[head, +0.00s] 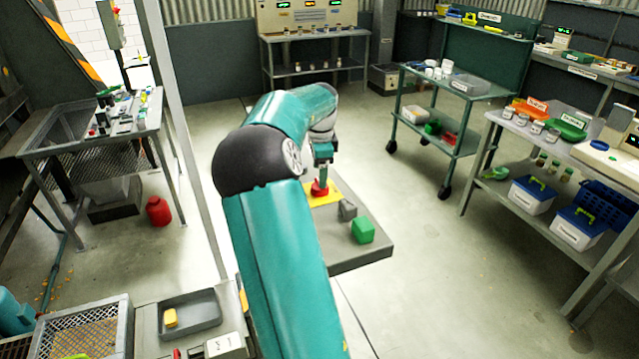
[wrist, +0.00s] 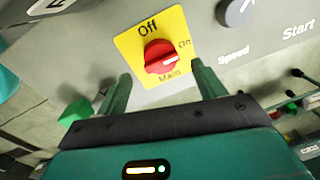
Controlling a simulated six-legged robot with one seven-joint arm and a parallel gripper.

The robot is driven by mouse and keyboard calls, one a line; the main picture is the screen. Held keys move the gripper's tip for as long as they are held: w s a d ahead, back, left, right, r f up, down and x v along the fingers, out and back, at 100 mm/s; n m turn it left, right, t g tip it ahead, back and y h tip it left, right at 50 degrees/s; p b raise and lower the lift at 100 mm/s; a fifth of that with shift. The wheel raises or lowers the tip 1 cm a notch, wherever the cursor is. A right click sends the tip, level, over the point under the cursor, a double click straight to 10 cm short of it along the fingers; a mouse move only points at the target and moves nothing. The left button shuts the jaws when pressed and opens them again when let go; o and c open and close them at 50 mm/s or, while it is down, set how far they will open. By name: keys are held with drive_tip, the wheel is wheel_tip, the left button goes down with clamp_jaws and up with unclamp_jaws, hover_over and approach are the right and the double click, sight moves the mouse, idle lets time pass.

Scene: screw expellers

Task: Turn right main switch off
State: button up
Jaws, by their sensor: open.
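A red rotary switch (wrist: 160,54) sits on a yellow plate (wrist: 128,45) marked Off, On and Main in the wrist view. Its handle lies sideways, with one end toward the On mark at the right; Off is above. In the head view, the red switch (head: 319,188) and yellow plate (head: 331,196) are on a low grey console (head: 350,257). My gripper (wrist: 160,69) is open, with one finger on either side of the switch's lower side in the picture. I cannot tell whether the fingers touch it. In the head view, my gripper (head: 322,166) is just above the switch.
A dark grey knob (wrist: 236,12) labelled Speed is beside the plate, near a Start label. On the console, a grey knob (head: 347,209) and a green button (head: 362,230) stand close by. A grey post (head: 185,130) rises left of my arm. The floor right of the console is clear.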

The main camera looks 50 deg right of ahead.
wheel_tip(320, 180, down, 5)
drive_tip(key=shift+w+d+f, duration=0.1)
drive_tip(key=shift+w+d, duration=0.05)
drive_tip(key=shift+c, duration=0.4)
drive_tip(key=c, duration=0.8)
